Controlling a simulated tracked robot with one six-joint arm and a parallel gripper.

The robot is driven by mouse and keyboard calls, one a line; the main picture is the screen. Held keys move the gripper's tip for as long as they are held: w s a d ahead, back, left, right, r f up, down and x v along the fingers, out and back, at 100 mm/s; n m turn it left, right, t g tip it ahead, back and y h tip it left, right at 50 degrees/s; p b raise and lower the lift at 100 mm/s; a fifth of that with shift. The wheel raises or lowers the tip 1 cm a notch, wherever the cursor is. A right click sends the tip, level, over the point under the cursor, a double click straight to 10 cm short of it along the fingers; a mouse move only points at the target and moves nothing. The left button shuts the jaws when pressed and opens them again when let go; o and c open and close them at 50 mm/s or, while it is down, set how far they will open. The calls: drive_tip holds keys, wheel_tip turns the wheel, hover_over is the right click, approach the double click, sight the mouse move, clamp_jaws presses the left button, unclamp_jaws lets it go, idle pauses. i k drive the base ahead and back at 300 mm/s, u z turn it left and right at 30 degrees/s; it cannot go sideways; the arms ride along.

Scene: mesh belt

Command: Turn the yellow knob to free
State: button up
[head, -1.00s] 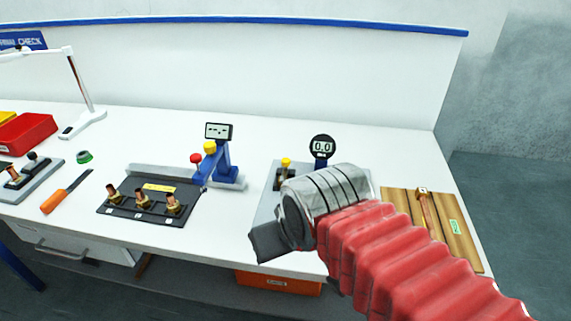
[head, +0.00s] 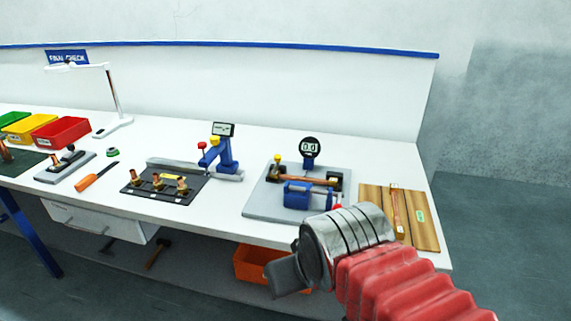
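A small yellow knob (head: 277,158) stands at the back left of a grey fixture plate (head: 262,211) on the bench. The plate carries a copper rod (head: 295,179), a blue clamp-like block (head: 306,195) and a round dial reading 0.0 (head: 310,148). Another yellow knob (head: 214,141) sits on a blue stand (head: 222,158) with a red ball and a small display, further left. My gripper (head: 285,277) is the dark end of my arm, in front of and below the plate, apart from both knobs. Its fingers are seen from behind, so their opening is unclear.
A black plate (head: 140,181) with copper fittings lies left of the fixture. A wooden board (head: 424,217) lies to the right, near the bench end. An orange-handled tool (head: 96,177), a lamp (head: 118,103) and coloured bins (head: 60,132) are left. An orange crate (head: 250,262) is under the bench.

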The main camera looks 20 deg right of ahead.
sight(277, 158)
drive_tip(key=k, duration=0.6)
drive_tip(key=u, duration=0.6)
drive_tip(key=i, duration=1.7)
drive_tip(key=z, duration=0.7)
drive_tip(key=i, duration=0.3)
drive_tip(key=z, duration=0.2)
